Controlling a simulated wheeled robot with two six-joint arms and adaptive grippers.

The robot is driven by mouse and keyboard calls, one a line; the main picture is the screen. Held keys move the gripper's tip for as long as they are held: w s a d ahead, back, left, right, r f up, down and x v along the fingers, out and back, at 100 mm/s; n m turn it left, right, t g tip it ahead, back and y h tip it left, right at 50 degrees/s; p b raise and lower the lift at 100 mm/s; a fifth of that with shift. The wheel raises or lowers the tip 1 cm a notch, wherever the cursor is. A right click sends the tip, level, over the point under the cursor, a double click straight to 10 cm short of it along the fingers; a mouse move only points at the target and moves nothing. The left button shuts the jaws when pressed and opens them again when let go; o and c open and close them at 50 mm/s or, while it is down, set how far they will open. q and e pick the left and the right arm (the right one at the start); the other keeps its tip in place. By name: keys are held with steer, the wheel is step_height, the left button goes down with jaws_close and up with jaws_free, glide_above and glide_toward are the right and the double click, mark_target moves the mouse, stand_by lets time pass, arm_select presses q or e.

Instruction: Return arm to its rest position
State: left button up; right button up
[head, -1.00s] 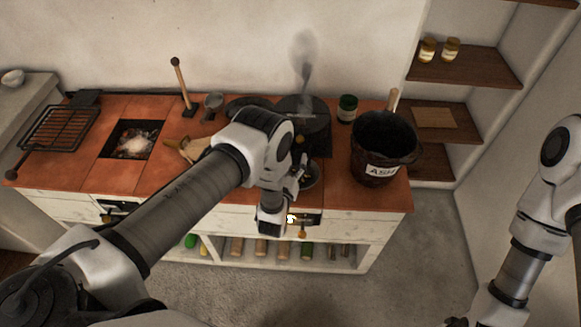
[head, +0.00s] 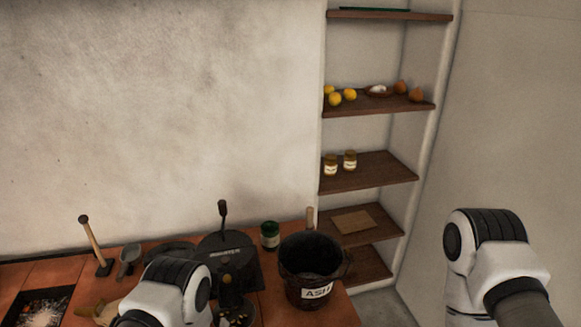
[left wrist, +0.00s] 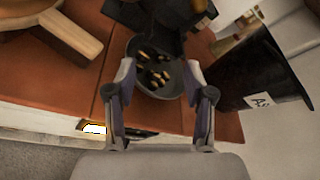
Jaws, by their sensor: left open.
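My left arm (head: 172,296) comes up at the bottom of the head view, in front of the orange-tiled counter. Its gripper is hidden there behind the arm. In the left wrist view my left gripper (left wrist: 160,87) is open and empty, its two fingers spread in front of a dark pan (left wrist: 157,69) holding several small brown and pale pieces. I cannot tell the gap between fingers and pan. My right arm (head: 490,260) stands raised at the right of the head view; its gripper is out of frame.
The black ash bucket (head: 305,282) stands at the counter's right end. A green jar (head: 270,235), a mallet (head: 95,245) and a dark scoop (head: 128,258) stand on the counter. The ember pit (head: 38,308) is at left. Shelves (head: 370,170) hold fruit and jars.

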arm_select(q)
steer(key=s+a+f+n+g+b, duration=0.1)
steer(key=s+a+f+n+g, duration=0.1)
steer(key=s+f+n+g, duration=0.45)
steer(key=s+a+f+n+g+b, duration=0.1)
steer(key=s+a+n+g+b, duration=0.15)
steer(key=s+n, duration=0.7)
steer(key=s+r+n+g+h, duration=0.1)
steer(key=s+n+g, duration=0.5)
steer(key=s+n, duration=0.6)
steer(key=shift+s+d+r+h+b, duration=0.4)
steer(key=shift+s+r, duration=0.4)
steer(key=shift+s, duration=0.45)
